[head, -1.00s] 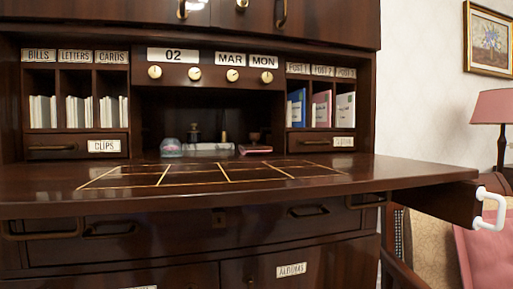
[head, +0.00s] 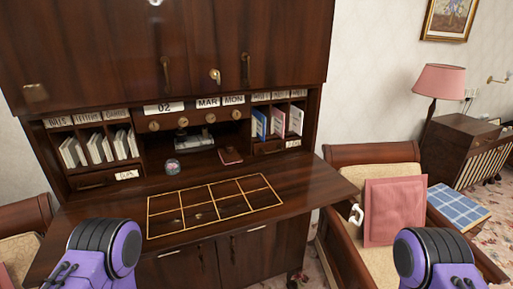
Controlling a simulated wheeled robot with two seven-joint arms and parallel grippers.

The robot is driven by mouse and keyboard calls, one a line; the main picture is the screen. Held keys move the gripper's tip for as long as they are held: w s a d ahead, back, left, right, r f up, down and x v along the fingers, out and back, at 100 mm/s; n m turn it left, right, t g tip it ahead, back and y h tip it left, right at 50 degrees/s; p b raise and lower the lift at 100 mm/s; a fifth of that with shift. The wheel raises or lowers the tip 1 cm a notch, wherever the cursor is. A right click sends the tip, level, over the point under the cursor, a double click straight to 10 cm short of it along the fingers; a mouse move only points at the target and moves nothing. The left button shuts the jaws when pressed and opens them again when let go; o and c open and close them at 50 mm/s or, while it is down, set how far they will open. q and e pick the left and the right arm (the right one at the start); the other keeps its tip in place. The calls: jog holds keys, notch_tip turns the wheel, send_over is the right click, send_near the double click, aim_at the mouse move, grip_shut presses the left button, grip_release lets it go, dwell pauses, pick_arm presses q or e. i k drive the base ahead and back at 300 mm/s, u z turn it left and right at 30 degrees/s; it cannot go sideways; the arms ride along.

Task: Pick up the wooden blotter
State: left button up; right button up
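I cannot make out the wooden blotter for certain. Small dark objects (head: 182,138) stand in the shaded central nook of the dark wooden desk (head: 310,182), too small and dark to tell apart. A pale flat item (head: 196,142) lies among them. A glass paperweight (head: 172,167) and a reddish-brown book (head: 230,156) lie at the front of the nook. Purple and black parts of my two arms show at the bottom left and bottom right, apart from these objects. Neither gripper's fingers are in view.
A gold-lined grid (head: 215,206) on the desktop holds a few tiny items at its lower left. Pigeonholes with envelopes and booklets flank the nook. A chair (head: 397,170) with a pink cushion (head: 394,212) stands at the right. Tall cabinet doors (head: 200,50) rise above.

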aim_at(229, 155)
jog(key=z, duration=1.45)
jog(key=i, duration=0.9)
jog(key=u, duration=0.3)
